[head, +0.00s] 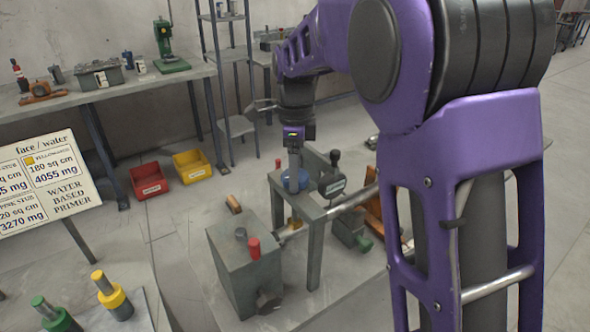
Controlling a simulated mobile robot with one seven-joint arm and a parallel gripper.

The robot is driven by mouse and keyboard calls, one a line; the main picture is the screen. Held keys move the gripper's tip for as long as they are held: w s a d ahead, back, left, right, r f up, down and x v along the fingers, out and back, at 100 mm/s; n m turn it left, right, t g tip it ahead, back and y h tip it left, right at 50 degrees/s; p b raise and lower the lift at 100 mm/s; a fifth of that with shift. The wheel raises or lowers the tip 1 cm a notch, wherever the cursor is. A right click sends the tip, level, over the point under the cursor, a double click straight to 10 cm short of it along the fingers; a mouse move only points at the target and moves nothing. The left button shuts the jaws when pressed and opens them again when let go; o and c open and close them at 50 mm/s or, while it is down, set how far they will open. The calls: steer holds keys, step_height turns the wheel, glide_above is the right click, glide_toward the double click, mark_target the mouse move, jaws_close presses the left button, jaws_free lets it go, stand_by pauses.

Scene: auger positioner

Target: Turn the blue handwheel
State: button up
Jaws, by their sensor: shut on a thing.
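The blue handwheel (303,179) sits on top of a grey metal stand (314,225) in the middle of the head view. It is small here and partly hidden by my gripper. My gripper (294,172) reaches down from above at the end of my purple arm. It is shut on the blue handwheel. The fingertips are small and their exact place on the rim cannot be made out.
Beside the stand are a grey box (240,272) with a red knob (254,248) and a dark lever with a round knob (334,158). Red (148,180) and yellow (191,165) bins lie on the floor. A workbench (100,88) runs along the back wall. A sign (45,180) stands left.

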steer(key=n, duration=0.3)
steer(key=shift+n, duration=0.4)
steer(key=n, duration=0.4)
steer(key=shift+n, duration=0.3)
steer(key=n, duration=1.2)
steer(key=shift+n, duration=0.3)
steer(key=n, duration=0.3)
steer(key=shift+n, duration=0.4)
steer(key=n, duration=0.4)
steer(key=shift+n, duration=1.7)
